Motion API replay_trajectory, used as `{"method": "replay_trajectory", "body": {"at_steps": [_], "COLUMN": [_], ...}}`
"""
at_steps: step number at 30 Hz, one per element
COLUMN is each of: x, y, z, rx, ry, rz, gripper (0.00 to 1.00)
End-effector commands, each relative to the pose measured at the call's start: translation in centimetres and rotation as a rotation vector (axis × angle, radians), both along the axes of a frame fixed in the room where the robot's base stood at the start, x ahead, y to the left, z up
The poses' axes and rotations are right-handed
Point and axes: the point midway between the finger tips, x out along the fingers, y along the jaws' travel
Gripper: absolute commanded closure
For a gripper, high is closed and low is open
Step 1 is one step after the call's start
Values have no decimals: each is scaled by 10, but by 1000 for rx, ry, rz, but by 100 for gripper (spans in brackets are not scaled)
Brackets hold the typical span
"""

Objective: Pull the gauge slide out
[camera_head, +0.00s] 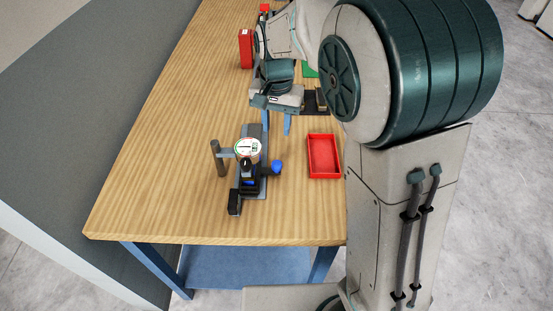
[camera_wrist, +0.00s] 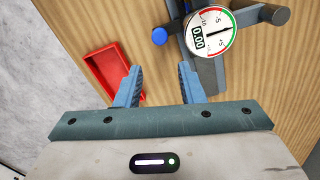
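The gauge fixture stands near the front of the wooden table. Its round white dial (camera_head: 247,149) has a green and red rim, and a post (camera_head: 219,158) stands on its left. A blue knob (camera_head: 276,166) sticks out on the right. Below the dial a dark rail (camera_head: 234,202) runs front to back; which part is the slide is unclear. In the wrist view the dial (camera_wrist: 210,32) and blue knob (camera_wrist: 159,36) lie beyond my fingers. My gripper (camera_head: 276,123) is open and empty, behind the dial. Its two blue fingers are apart in the wrist view (camera_wrist: 158,80).
A red tray (camera_head: 323,156) lies empty right of the fixture; it also shows in the wrist view (camera_wrist: 98,68). A red box (camera_head: 245,48) stands farther back on the left. A grey partition (camera_head: 90,110) borders the table's left side. The front left tabletop (camera_head: 150,205) is clear.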

Motion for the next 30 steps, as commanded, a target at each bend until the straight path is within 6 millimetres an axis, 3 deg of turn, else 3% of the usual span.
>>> {"method": "replay_trajectory", "body": {"at_steps": [5,18,24,30], "x": [0,-1,0,0], "y": [0,-1,-1,0], "z": [-22,-111,-131,-136], "rx": [-3,-2,-1,-1], "ry": [5,4,1,0], "rz": [-2,-2,-2,-1], "gripper": [65,65,65,65]}}
